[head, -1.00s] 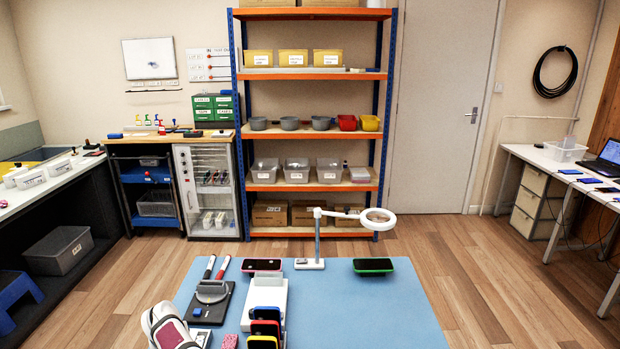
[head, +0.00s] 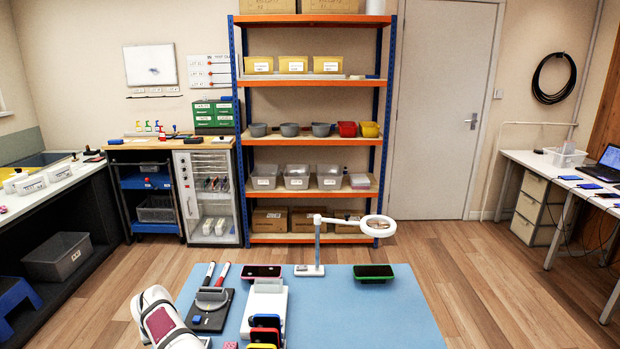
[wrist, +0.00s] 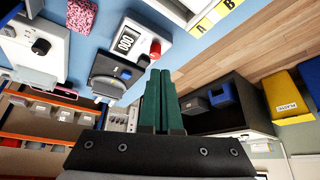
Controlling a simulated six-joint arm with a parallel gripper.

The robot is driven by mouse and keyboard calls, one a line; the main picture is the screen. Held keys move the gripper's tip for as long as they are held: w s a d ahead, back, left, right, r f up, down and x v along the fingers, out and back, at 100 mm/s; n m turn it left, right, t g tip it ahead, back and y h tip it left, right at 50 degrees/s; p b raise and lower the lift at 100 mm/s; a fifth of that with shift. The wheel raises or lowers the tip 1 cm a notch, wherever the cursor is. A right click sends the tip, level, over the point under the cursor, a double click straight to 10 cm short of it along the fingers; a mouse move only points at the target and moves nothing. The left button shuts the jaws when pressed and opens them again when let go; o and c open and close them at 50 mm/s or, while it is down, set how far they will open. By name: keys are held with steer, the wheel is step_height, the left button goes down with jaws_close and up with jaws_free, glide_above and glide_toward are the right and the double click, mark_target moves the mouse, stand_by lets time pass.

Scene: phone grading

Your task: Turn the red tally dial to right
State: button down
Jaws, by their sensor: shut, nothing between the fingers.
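The red tally dial (wrist: 155,49) is a small red knob on the right side of a white tally box (wrist: 136,38) with a black-and-white number display, in the upper middle of the wrist view. My gripper (wrist: 161,72) shows there with its green fingers together and empty. Its tips appear just below the dial in the picture; I cannot tell whether they touch it. In the head view I cannot make out the dial or the gripper; part of my arm shows at the lower left.
In the head view, the blue mat (head: 350,320) holds phones in coloured cases, a black stand (head: 210,308) and a white ring lamp (head: 318,250). In the wrist view, a black device (wrist: 112,72) sits beside the tally box. The mat's right part is mostly clear.

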steer(key=shift+w+d+f, duration=0.15)
steer(key=shift+d+f, duration=0.1)
steer(key=shift+f, duration=0.75)
steer(key=shift+w+d+f, duration=0.2)
steer(key=shift+f, duration=0.8)
steer(key=shift+w+d+f, duration=0.15)
steer(key=shift+d+f, duration=0.1)
steer(key=shift+f, duration=0.75)
